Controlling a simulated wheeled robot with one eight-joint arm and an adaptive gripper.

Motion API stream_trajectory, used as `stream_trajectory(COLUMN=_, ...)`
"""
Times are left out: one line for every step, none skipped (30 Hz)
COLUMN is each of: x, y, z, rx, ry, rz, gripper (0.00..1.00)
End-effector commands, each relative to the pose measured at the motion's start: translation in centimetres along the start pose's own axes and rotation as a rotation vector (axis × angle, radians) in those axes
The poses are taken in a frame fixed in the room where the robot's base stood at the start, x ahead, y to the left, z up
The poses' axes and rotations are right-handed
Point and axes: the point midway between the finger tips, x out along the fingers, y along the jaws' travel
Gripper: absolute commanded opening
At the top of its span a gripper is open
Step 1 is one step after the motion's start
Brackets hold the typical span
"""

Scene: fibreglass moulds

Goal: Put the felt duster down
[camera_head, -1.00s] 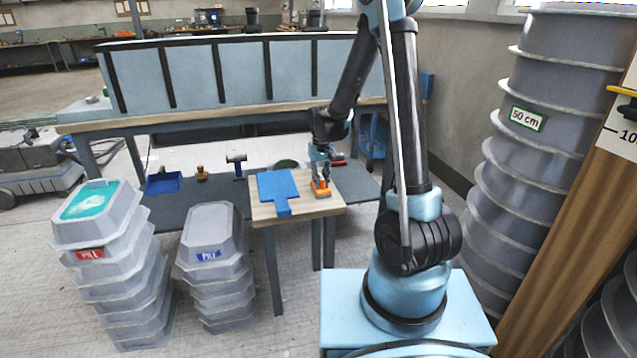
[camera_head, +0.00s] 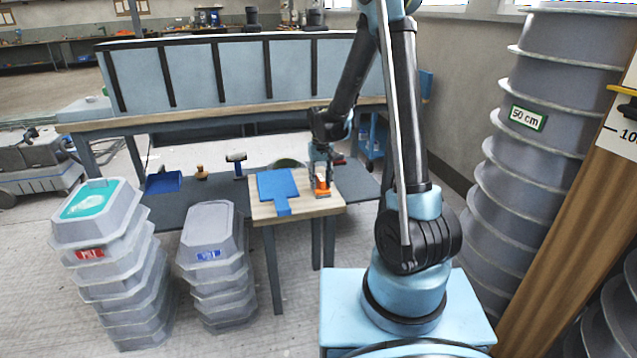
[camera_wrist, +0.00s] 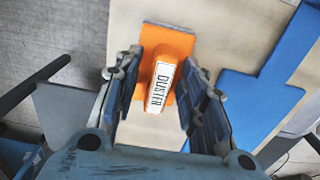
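The felt duster (camera_wrist: 168,40) has an orange base and an orange grip with a white label reading DUSTER. It lies on the small wooden table (camera_head: 328,206), at the right of the top, and shows as an orange block in the head view (camera_head: 322,192). My gripper (camera_wrist: 162,85) is over it, one finger on each side of the grip. Strips of orange base show between the fingers and the grip, so the fingers look open and apart from it. In the head view my gripper (camera_head: 321,172) points down at the duster.
A blue paddle-shaped board (camera_head: 277,187) lies just left of the duster on the table. Stacks of grey moulds (camera_head: 212,240) stand to the left. A tall ribbed grey stack (camera_head: 535,150) stands at the right. A long workbench (camera_head: 200,118) is behind.

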Motion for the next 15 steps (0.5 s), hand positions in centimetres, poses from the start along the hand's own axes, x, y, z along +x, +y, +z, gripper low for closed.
stream_trajectory(x=-0.3, y=0.0, z=0.0, rx=0.000, ry=0.000, rz=0.000, gripper=0.38)
stream_trajectory(x=-0.6, y=0.0, z=0.0, rx=0.000, ry=0.000, rz=0.000, gripper=0.38)
stream_trajectory(x=-0.9, y=0.0, z=0.0, rx=0.000, ry=0.000, rz=0.000, gripper=0.38)
stream_trajectory(x=-1.3, y=0.0, z=0.0, rx=0.000, ry=0.000, rz=0.000, gripper=0.38)
stream_trajectory(x=-1.7, y=0.0, z=0.0, rx=0.000, ry=0.000, rz=0.000, gripper=0.38)
stream_trajectory(x=-2.2, y=0.0, z=0.0, rx=0.000, ry=0.000, rz=0.000, gripper=0.38)
stream_trajectory(x=-2.6, y=0.0, z=0.1, rx=0.000, ry=0.000, rz=0.000, gripper=0.38)
stream_trajectory(x=-3.1, y=0.0, z=0.1, rx=0.000, ry=0.000, rz=0.000, gripper=0.38)
stream_trajectory(x=-3.7, y=0.0, z=0.1, rx=0.000, ry=0.000, rz=0.000, gripper=0.38)
stream_trajectory(x=-4.2, y=0.0, z=0.0, rx=0.000, ry=0.000, rz=0.000, gripper=0.38)
stream_trajectory(x=-4.7, y=0.0, z=0.1, rx=0.000, ry=0.000, rz=0.000, gripper=0.38)
stream_trajectory(x=-5.4, y=0.0, z=0.1, rx=0.000, ry=0.000, rz=0.000, gripper=0.38)
stream_trajectory(x=-5.8, y=0.0, z=0.1, rx=0.000, ry=0.000, rz=0.000, gripper=0.38)
stream_trajectory(x=-6.3, y=0.0, z=0.1, rx=0.000, ry=0.000, rz=0.000, gripper=0.38)
stream_trajectory(x=-7.0, y=0.0, z=0.1, rx=0.000, ry=0.000, rz=0.000, gripper=0.38)
